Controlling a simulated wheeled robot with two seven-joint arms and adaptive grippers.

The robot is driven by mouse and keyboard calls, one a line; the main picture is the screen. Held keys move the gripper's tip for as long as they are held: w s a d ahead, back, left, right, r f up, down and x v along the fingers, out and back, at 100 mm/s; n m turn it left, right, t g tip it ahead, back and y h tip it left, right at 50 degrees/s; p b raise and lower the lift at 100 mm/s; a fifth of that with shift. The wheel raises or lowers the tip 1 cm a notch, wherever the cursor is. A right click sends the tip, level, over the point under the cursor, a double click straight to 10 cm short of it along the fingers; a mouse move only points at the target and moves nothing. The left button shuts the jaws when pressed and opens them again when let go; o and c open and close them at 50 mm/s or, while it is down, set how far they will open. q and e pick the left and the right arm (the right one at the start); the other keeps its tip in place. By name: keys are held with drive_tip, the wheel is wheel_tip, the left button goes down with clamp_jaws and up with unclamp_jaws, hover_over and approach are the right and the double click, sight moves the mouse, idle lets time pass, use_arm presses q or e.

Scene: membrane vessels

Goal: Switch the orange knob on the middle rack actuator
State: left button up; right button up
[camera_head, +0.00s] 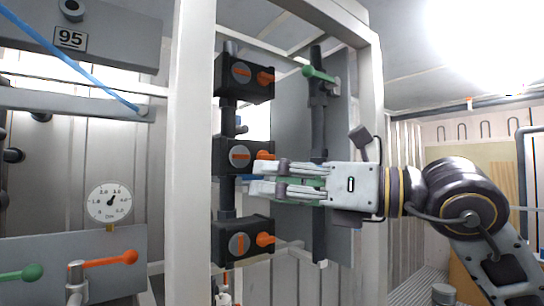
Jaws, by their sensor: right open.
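Three black actuators stand one above another on a vertical dark pipe, each with a round grey dial crossed by an orange bar and an orange knob on its right side. The middle actuator (230,145) has its orange knob (264,155) partly visible just above my right gripper's fingers. My right gripper (254,178) comes in from the right with its fingers pointing left, open, with a gap between the tips and nothing seen in it. The tips overlap the lower right of the middle actuator in the picture; I cannot tell whether they touch it. My left gripper is out of view.
The upper actuator (231,88) and lower actuator (228,255) sit close above and below. A white frame post (190,200) stands left of them. A green-handled valve (318,74) is at upper right. A pressure gauge (109,203) and an orange lever (110,261) are at left.

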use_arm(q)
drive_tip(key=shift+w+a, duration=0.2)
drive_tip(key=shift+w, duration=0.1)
use_arm(e)
drive_tip(key=w+d+r+m+t+h, duration=0.1)
drive_tip(key=d+r+m+t+h, duration=0.1)
drive_tip(key=d+r+t+h, duration=0.3)
drive_tip(key=shift+d+m+t+h, duration=0.35)
drive_tip(key=shift+d+t, duration=0.25)
drive_tip(key=shift+d, duration=0.4)
drive_tip(key=shift+w+r, duration=0.1)
drive_tip(key=shift+r, duration=0.05)
drive_tip(key=p, duration=0.2)
approach(268, 155)
drive_tip(key=w, duration=0.1)
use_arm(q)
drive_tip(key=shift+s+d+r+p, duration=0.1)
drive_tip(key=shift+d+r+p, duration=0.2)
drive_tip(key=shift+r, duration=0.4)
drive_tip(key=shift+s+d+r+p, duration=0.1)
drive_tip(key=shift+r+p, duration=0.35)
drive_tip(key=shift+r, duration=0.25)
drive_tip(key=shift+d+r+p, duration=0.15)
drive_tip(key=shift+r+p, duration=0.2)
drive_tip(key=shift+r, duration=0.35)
use_arm(e)
drive_tip(key=shift+x, duration=4)
drive_tip(key=shift+s+a, duration=0.15)
drive_tip(key=shift+a, duration=0.05)
